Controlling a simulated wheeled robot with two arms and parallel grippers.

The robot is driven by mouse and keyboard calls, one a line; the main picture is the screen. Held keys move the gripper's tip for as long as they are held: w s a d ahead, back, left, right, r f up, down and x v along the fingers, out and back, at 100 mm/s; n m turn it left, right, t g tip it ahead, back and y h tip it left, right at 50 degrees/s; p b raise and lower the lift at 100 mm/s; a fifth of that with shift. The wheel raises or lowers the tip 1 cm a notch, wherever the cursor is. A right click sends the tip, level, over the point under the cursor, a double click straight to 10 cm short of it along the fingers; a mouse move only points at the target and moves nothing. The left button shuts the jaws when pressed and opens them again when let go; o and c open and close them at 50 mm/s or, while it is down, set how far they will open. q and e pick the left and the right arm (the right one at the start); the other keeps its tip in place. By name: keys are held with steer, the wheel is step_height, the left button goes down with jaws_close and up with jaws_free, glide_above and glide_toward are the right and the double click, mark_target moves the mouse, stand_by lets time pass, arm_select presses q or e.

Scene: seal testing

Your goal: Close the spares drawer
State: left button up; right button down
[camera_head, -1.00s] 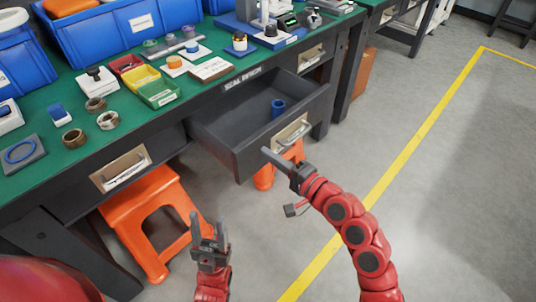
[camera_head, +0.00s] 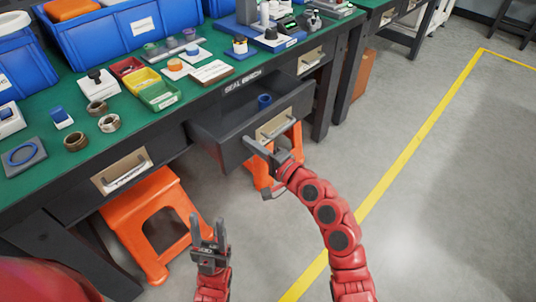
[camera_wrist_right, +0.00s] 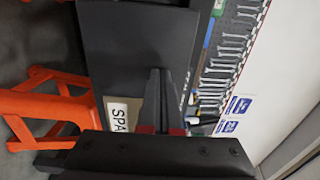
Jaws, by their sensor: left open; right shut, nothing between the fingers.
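The spares drawer (camera_head: 233,152) hangs partly open under the green bench, a gap showing behind its dark front. A pale label and grey handle (camera_head: 276,125) are on its front. A blue ring-like part (camera_head: 265,101) is inside. My right gripper (camera_head: 250,143) is shut and empty, its tips against or very near the drawer front, left of the handle; contact is hard to tell. In the right wrist view, the right gripper (camera_wrist_right: 157,75) points at the dark drawer front (camera_wrist_right: 125,45), beside a label reading "SPA" (camera_wrist_right: 117,114). My left gripper (camera_head: 208,222) is open and empty, below and left of the drawer.
A second drawer with a pale label (camera_head: 122,172) is shut at the left. Orange stools (camera_head: 150,215) stand under the bench. Blue bins (camera_head: 120,32), small coloured trays (camera_head: 142,77) and metal rings (camera_head: 97,108) sit on the green top. The floor at right is clear.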

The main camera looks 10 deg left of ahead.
steer(key=b+x, duration=0.1)
steer(key=x, duration=0.8)
steer(key=shift+w+a+f+b, duration=0.1)
steer(key=shift+a+b, duration=0.25)
steer(key=b, duration=0.4)
glide_above(215, 134)
steer(key=shift+a, duration=0.15)
steer(key=shift+r, duration=0.35)
